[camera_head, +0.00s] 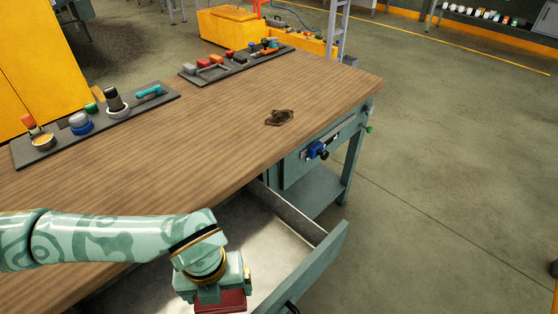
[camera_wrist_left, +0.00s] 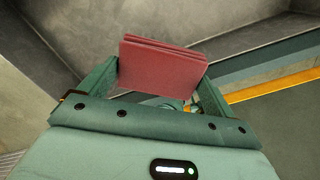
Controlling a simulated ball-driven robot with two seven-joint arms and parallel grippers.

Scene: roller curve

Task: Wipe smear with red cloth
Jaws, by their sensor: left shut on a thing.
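The red cloth (camera_wrist_left: 160,68) is a folded, flat stack between the two fingers of my left gripper (camera_wrist_left: 158,90), which is shut on it. In the head view the cloth (camera_head: 222,303) shows below my left gripper (camera_head: 215,290), at the bottom of the picture, over the open drawer (camera_head: 270,235). The smear (camera_head: 279,117) is a dark brown patch on the wooden bench top, near its right edge. My left gripper is well apart from the smear, in front of and below it in the picture. My right gripper is in neither view.
The wooden bench top (camera_head: 185,150) is clear between the smear and the tool trays. One dark tray (camera_head: 60,150) holds jars and brushes at the left; another (camera_head: 225,72) lies at the back. The drawer juts out at the front.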

